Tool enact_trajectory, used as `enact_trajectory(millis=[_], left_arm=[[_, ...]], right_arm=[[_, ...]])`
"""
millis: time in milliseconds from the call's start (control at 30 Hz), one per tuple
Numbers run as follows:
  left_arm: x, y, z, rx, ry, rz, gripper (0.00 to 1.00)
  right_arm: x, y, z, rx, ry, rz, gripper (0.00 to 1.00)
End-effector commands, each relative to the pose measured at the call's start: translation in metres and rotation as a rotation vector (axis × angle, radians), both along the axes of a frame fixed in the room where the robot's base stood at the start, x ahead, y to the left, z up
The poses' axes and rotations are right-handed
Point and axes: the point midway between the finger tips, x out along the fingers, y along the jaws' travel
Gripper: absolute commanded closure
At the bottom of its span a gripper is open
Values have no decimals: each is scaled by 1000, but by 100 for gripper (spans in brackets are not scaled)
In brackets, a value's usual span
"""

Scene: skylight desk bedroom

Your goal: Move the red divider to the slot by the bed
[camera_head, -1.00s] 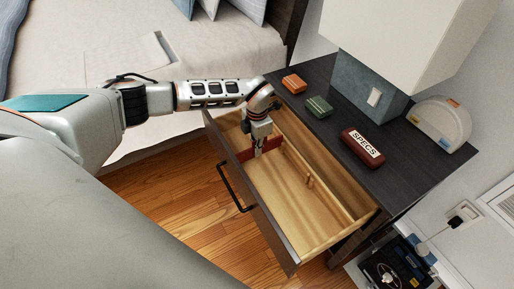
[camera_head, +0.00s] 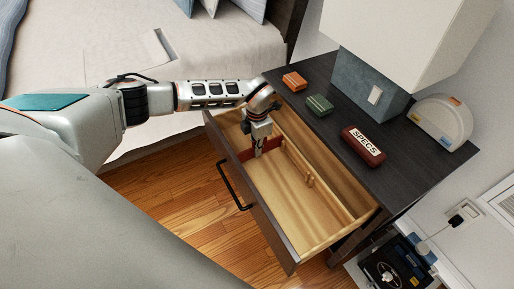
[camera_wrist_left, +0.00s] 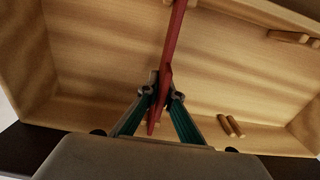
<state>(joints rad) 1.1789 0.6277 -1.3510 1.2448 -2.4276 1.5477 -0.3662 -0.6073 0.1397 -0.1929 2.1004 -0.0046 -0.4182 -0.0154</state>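The red divider (camera_head: 272,145) stands across the open wooden drawer (camera_head: 285,215), in the part of it near the bed. My left gripper (camera_head: 258,151) reaches down into the drawer at the divider and hides its middle. In the left wrist view the fingers (camera_wrist_left: 160,92) close in on both sides of the divider (camera_wrist_left: 173,45), pinching it. Small wooden pegs on the drawer walls frame a slot farther from the bed; one pair (camera_wrist_left: 230,125) shows in the wrist view, and a peg (camera_head: 310,181) shows in the head view. Whether the divider's ends sit between pegs is hidden. My right gripper is not in view.
The bed (camera_head: 75,60) lies beyond the drawer's left end. On the dark nightstand (camera_head: 415,165) are an orange box (camera_head: 294,82), a green box (camera_head: 319,106), a red SPECS case (camera_head: 363,146), a lamp (camera_head: 368,88) and a pale rounded object (camera_head: 440,122). The drawer's right part is empty.

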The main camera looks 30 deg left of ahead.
Motion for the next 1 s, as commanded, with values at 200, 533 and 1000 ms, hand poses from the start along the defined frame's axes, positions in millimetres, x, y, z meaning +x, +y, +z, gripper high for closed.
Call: enact_trajectory(millis=[200, 533, 1000], left_arm=[[0, 0, -5, 0, 0, 0, 100], [0, 0, -11, 1, 1, 0, 100], [0, 0, -19, 1, 1, 0, 100]], right_arm=[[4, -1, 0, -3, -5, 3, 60], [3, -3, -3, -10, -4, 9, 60], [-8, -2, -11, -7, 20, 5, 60]])
